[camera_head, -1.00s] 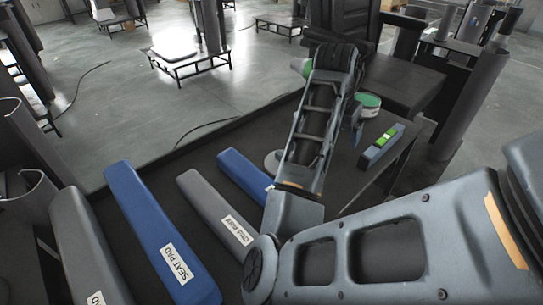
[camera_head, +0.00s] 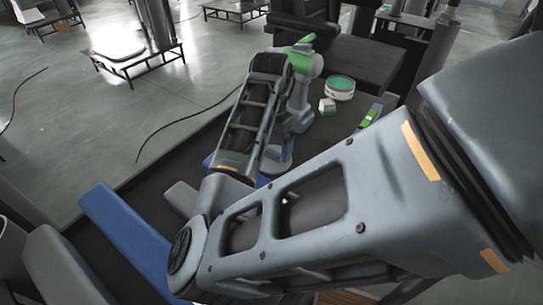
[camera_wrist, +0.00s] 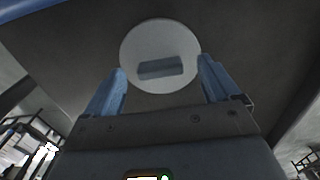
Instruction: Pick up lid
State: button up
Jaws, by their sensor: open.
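The lid (camera_wrist: 160,40) is a pale round disc with a dark grey bar-shaped handle across it, lying on a dark surface in the wrist view. My gripper (camera_wrist: 163,75) is open, with its blue fingers to either side of the lower part of the lid. The handle lies between the fingertips, a little beyond them, and nothing is gripped. Whether the fingers touch the lid cannot be told.
A round container with a green top (camera_head: 340,84) stands on the dark table. A green-and-grey bar (camera_head: 371,115) lies to its right. A blue pad (camera_head: 125,235) and a grey pad (camera_head: 65,265) lie at the left. A black cable (camera_head: 190,122) crosses the floor.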

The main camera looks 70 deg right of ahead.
jog(key=shift+f, duration=0.9)
jog(key=c, duration=1.1)
jog(key=shift+r, duration=0.1)
jog(key=shift+c, duration=0.2)
